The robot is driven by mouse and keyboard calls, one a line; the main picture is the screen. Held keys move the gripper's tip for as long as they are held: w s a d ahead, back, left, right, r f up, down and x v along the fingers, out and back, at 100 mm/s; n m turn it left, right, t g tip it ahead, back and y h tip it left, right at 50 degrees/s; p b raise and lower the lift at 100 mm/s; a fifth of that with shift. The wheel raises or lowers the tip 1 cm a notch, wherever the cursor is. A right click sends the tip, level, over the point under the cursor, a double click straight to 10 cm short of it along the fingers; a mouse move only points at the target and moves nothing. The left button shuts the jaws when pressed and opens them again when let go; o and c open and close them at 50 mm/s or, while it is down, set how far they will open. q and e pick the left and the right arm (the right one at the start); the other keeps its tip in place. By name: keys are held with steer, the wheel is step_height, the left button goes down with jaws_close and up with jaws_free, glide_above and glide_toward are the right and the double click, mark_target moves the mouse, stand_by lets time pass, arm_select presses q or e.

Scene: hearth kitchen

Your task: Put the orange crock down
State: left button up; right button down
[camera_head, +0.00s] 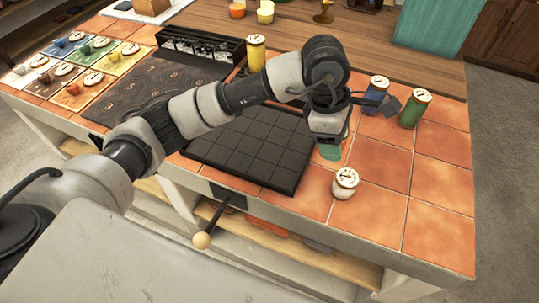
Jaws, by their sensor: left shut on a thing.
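My left gripper (329,140) points down over the orange tiles, just right of the black gridded tray (250,150). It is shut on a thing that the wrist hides. I see no orange crock for certain, so I cannot tell by sight whether it is the one held. My right gripper is not in view.
A white crock (345,186) stands near the front edge, with a blue crock (370,100) and a green crock (411,112) behind. A yellow crock (256,55) stands beyond my arm. The front right tiles (438,238) are clear.

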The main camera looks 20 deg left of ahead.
arm_select(q)
steer(key=a+f, duration=0.2)
steer(key=a, duration=0.1)
steer(key=a+f+p, duration=0.1)
steer(key=a, duration=0.2)
steer(key=a+f, duration=0.2)
steer(key=a, duration=0.1)
steer(key=shift+s+a+f, duration=0.3)
steer(key=shift+a+f, duration=0.05)
steer(key=shift+a, duration=0.05)
steer(key=shift+a+f, duration=0.1)
steer(key=shift+f, duration=0.05)
step_height(320, 180, down, 4)
steer(key=shift+r+p, duration=0.1)
steer(key=shift+p, duration=0.45)
steer(key=shift+f, duration=0.25)
steer(key=o, duration=0.9)
steer(key=shift+o, duration=0.8)
steer(key=shift+r, duration=0.15)
